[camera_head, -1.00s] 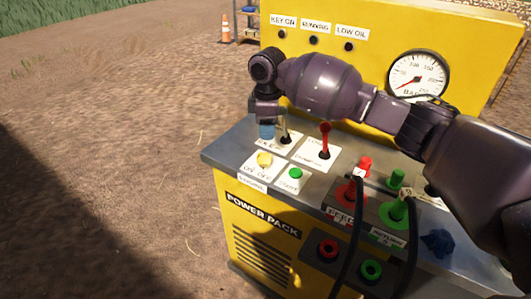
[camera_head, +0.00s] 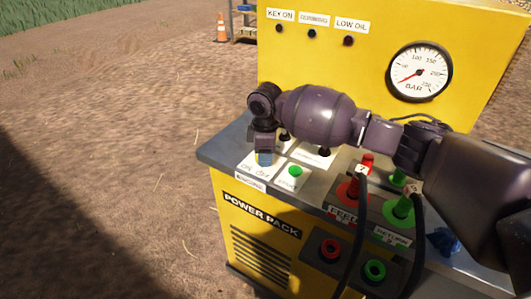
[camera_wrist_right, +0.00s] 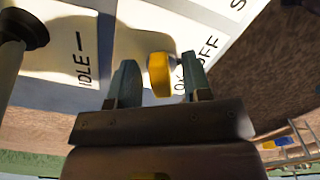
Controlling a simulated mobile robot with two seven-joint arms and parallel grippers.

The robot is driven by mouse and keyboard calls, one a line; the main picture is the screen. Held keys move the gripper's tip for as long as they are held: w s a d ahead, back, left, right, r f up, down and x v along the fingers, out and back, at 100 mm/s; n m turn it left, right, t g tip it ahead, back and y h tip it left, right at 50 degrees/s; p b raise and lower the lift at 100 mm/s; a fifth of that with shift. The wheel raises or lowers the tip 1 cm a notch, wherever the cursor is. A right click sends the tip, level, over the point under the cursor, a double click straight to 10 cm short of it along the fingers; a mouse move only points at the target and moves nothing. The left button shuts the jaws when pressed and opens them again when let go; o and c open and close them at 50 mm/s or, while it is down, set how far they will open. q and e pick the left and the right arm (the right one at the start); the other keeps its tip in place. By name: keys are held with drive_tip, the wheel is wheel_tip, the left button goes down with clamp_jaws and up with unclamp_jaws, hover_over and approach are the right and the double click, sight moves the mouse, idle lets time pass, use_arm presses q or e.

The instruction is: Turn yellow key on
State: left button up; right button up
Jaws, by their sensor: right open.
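The yellow key (camera_wrist_right: 159,75) shows in the right wrist view between the two fingers of my right gripper (camera_wrist_right: 160,82), beside the ON/OFF label. The fingers are open, one on each side of it, with a gap at the left finger; whether the right finger touches the key I cannot tell. In the head view my right gripper (camera_head: 264,157) points down onto the key's label plate at the left of the panel top and hides most of the key. My left gripper is not in view.
A green button (camera_head: 295,171) sits just right of the gripper. Red (camera_head: 346,190) and green (camera_head: 402,208) hose connectors with black hoses stand further right. The yellow back panel (camera_head: 370,35) carries a pressure gauge (camera_head: 420,72) and small dark lamps. Open ground lies left.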

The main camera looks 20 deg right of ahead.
clamp_jaws()
drive_tip(key=shift+r+m+p, duration=0.3)
drive_tip(key=shift+m+p, duration=0.1)
drive_tip(key=shift+p, duration=0.2)
drive_tip(key=shift+s+a+r+m+p, duration=0.15)
drive_tip(key=shift+r+m+p, duration=0.05)
drive_tip(key=shift+m+p, duration=0.95)
drive_tip(key=m+p, duration=0.4)
drive_tip(key=shift+s+a+f+p, duration=0.1)
drive_tip(key=shift+f+p, duration=0.05)
drive_tip(key=shift+p, duration=0.15)
drive_tip(key=m+p, duration=0.2)
drive_tip(key=m, duration=0.1)
drive_tip(key=shift+s+a+f+p, duration=0.1)
drive_tip(key=shift+a+f+p, duration=0.05)
drive_tip(key=shift+p, duration=0.15)
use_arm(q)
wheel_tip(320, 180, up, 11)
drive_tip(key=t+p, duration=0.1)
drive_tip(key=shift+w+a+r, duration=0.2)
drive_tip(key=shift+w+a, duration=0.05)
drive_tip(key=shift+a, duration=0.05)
use_arm(e)
drive_tip(key=shift+f+m, duration=0.15)
drive_tip(key=shift+m, duration=0.8)
